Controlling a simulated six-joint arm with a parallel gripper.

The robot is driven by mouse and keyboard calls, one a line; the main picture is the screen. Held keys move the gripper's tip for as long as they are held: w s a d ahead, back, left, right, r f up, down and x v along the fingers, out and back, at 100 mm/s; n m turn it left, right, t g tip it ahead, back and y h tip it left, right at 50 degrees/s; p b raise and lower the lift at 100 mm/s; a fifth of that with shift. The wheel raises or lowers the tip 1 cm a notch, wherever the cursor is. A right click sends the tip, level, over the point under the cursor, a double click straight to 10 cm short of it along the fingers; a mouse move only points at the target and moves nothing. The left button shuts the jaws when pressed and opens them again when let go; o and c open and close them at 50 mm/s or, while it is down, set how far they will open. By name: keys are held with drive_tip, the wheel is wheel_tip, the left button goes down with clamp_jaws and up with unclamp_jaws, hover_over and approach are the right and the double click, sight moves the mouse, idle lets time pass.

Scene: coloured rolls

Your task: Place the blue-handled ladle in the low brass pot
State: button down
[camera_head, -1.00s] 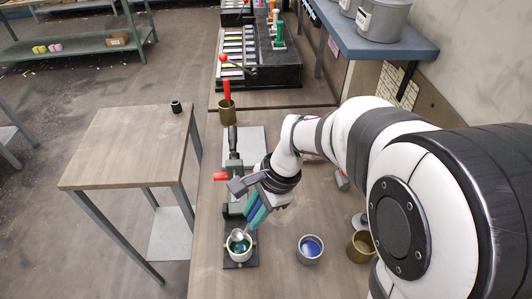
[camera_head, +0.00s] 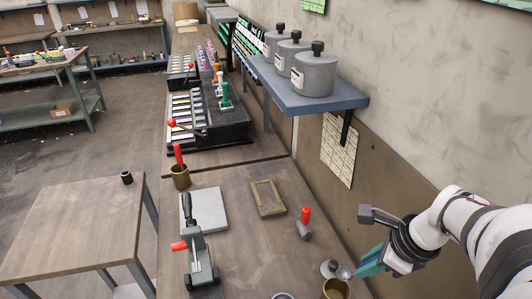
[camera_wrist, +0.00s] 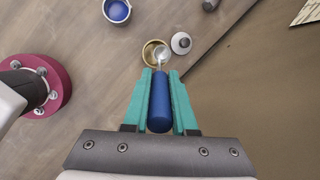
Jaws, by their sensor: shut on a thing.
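My gripper (camera_head: 362,268) is at the lower right of the head view, its teal fingers pointing down and left. In the wrist view, my gripper (camera_wrist: 160,78) is shut on the blue handle of the ladle (camera_wrist: 159,105). The ladle's pale metal bowl shows beyond the fingertips and overlaps the right side of the low brass pot (camera_wrist: 147,54). In the head view the ladle bowl (camera_head: 343,274) appears just above the brass pot (camera_head: 332,292), which the bottom edge cuts. I cannot tell whether the bowl is inside the rim or above it.
A grey knobbed lid or jar (camera_head: 330,269) stands close beside the pot. A blue-filled cup (camera_wrist: 117,10) is nearby. A blue shelf (camera_head: 318,98) juts from the wall.

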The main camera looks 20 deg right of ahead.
wheel_tip(320, 180, down, 8)
drive_tip(key=shift+f, duration=0.65)
drive_tip(key=c, duration=0.7)
unclamp_jaws()
drive_tip(key=v, duration=1.3)
drive_tip(key=shift+w+a+r, duration=0.15)
drive_tip(key=shift+r, duration=0.05)
